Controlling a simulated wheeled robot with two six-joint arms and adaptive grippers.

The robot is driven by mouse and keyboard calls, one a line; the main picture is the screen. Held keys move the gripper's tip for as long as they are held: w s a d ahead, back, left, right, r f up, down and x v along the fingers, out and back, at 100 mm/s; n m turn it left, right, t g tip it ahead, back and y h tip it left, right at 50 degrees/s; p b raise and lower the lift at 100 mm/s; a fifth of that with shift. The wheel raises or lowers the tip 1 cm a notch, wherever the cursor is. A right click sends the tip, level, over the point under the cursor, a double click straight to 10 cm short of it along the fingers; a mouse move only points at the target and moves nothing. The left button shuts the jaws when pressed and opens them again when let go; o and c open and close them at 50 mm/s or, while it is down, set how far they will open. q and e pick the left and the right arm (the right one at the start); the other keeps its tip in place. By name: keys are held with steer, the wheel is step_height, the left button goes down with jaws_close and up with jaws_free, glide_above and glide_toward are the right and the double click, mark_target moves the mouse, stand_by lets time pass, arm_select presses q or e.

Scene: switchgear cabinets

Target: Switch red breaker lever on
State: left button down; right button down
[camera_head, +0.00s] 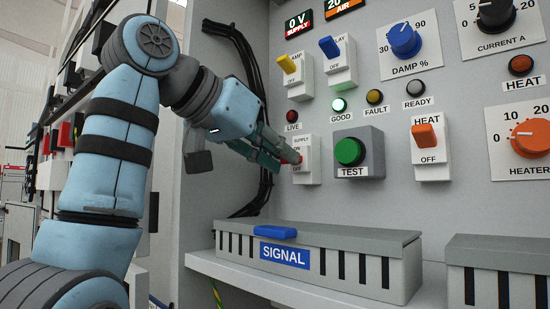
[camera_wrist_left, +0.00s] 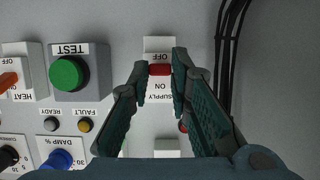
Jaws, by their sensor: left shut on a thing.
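The red breaker lever (camera_head: 299,159) sits on the white SUPPLY switch plate (camera_head: 313,164), low on the left of the grey panel. My left gripper (camera_head: 291,162) reaches it from the left and partly hides it. In the left wrist view, which is upside down, the red lever (camera_wrist_left: 160,70) lies between the fingertips of my left gripper (camera_wrist_left: 160,67), which are closed on its sides. The lever is between the ON and OFF labels, nearer OFF. My right gripper is not in view.
The green TEST button (camera_head: 350,152) is right of the SUPPLY switch. The GOOD lamp (camera_head: 339,105) glows green; the LIVE lamp (camera_head: 292,116) is dark red. The supply display (camera_head: 298,22) reads 0 V. A ledge with a SIGNAL box (camera_head: 350,262) lies below; black cables (camera_head: 250,75) run at left.

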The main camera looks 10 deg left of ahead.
arm_select(q)
steer(key=c, duration=1.6)
jaws_free()
steer(key=shift+o, duration=0.6)
steer(key=shift+w+d, duration=0.1)
steer(key=shift+w, duration=0.1)
steer(key=shift+s, duration=0.1)
